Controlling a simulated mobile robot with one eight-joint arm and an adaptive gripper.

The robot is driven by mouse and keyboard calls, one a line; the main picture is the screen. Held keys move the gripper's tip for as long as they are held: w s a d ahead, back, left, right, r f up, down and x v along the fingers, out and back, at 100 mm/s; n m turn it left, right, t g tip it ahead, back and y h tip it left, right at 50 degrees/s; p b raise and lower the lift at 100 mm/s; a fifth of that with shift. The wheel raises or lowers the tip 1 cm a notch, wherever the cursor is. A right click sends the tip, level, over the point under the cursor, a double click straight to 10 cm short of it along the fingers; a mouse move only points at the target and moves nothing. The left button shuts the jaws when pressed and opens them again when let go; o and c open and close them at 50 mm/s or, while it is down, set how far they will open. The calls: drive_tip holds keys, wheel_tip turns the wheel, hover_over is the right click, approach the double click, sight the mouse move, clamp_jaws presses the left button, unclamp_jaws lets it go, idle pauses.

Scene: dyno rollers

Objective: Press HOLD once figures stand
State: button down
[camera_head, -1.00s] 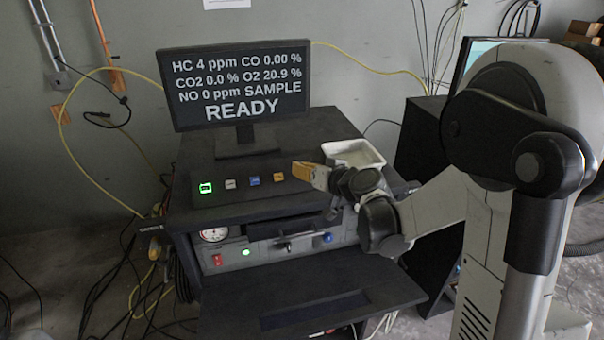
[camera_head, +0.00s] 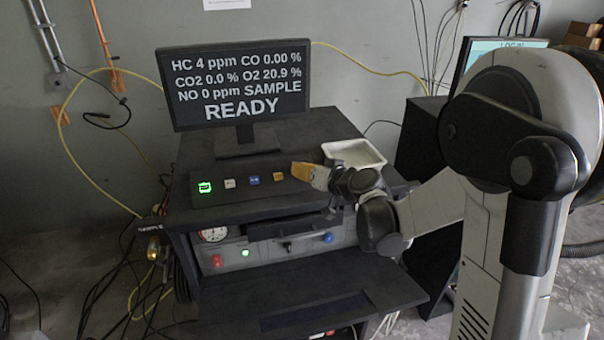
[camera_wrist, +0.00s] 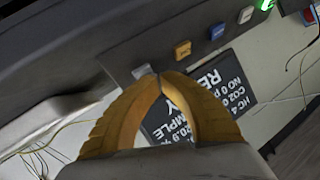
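The monitor (camera_head: 238,86) reads HC 4 ppm, CO 0.00 %, CO2 0.0 %, O2 20.9 %, NO 0 ppm, SAMPLE, READY. Below it, a dark button strip holds a green-lit button (camera_head: 204,187), a white button (camera_head: 229,183), a blue button (camera_head: 253,180) and an orange button (camera_head: 278,177). Their labels are too small to read. A pale grey button (camera_wrist: 142,72) shows in the wrist view, beside my fingertips; my gripper hides it in the head view. My gripper (camera_wrist: 157,76) has its orange fingers meeting at the tips, empty. I cannot tell whether they touch the button.
A white tray (camera_head: 355,153) stands on the cabinet top just behind my gripper. A pressure gauge (camera_head: 213,235), a red switch (camera_head: 217,261) and a blue knob (camera_head: 328,238) are on the cabinet front. A shelf (camera_head: 310,295) juts out below. Cables hang at the left.

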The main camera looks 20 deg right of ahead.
drive_tip(key=shift+w+f, duration=0.2)
drive_tip(key=shift+f, duration=0.05)
drive_tip(key=shift+r, duration=0.1)
idle(0.5)
drive_tip(key=shift+s+r, duration=0.5)
drive_tip(key=shift+r, duration=0.05)
drive_tip(key=s+r+p, duration=0.3)
drive_tip(key=r, duration=0.1)
drive_tip(key=shift+s, duration=0.15)
drive_tip(key=shift+f, duration=0.1)
idle(0.6)
